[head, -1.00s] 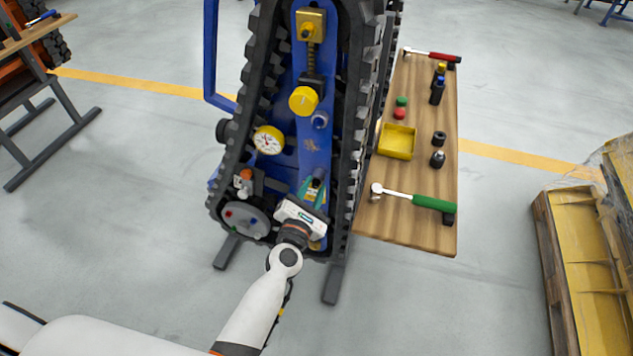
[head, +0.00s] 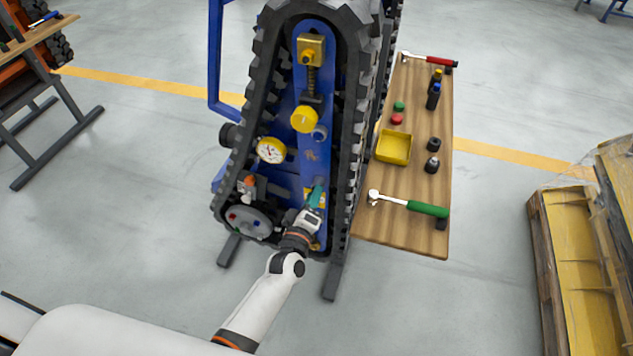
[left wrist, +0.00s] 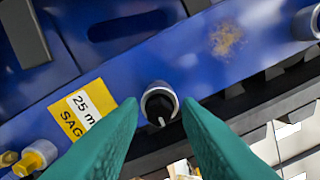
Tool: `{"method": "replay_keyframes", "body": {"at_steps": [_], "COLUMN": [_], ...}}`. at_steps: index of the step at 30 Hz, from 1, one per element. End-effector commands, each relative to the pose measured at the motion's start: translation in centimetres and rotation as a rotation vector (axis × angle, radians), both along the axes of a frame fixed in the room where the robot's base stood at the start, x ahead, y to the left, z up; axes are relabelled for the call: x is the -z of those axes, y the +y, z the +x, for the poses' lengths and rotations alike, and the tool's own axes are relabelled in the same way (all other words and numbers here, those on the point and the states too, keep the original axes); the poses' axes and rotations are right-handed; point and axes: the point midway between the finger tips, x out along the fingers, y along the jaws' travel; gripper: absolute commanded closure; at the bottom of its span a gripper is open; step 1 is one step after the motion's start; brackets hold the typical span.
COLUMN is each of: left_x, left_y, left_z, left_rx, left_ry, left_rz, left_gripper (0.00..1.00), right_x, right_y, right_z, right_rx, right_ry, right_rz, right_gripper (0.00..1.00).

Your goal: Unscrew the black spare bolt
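My left gripper (head: 316,196) is at the lower part of the blue track frame (head: 310,172). In the left wrist view its two green fingers (left wrist: 160,112) are apart. A dark, round-ended piece in a grey collar (left wrist: 158,90), apparently the black bolt, shows between and just beyond the fingertips. I cannot tell whether either finger touches it. In the head view the gripper hides this spot. My right gripper is not in view.
A yellow label (left wrist: 82,110) and a yellow fitting (left wrist: 36,156) are near the fingers. The black track (head: 357,130) runs close on the right. A wooden table (head: 415,235) holds a yellow tray (head: 394,147), a green-handled ratchet (head: 428,209) and small parts.

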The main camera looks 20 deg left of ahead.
Motion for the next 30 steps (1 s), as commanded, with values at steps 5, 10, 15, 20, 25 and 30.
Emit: {"method": "replay_keyframes", "body": {"at_steps": [5,10,15,20,25,30], "left_x": [-0.1,-0.3,-0.2,0.0,0.0,0.0], "left_y": [0.0,0.0,0.0,0.0,0.0,0.0], "left_z": [0.0,0.0,0.0,0.0,0.0,-0.1], "left_rx": [-0.001,-0.001,-0.001,-0.001,0.0,0.0], "left_ry": [-0.008,-0.014,-0.028,-0.036,-0.039,-0.038], "left_rz": [0.246,0.444,0.849,1.078,1.112,1.109], "left_gripper": [0.69,0.69,0.69,0.69,0.69,0.69], "right_x": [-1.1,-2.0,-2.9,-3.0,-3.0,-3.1], "right_y": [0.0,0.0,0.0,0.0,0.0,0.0], "right_z": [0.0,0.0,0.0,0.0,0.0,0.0], "right_rx": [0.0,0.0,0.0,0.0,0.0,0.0], "right_ry": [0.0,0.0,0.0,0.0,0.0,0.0], "right_rz": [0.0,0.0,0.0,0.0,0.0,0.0], "right_gripper": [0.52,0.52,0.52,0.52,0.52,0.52]}}
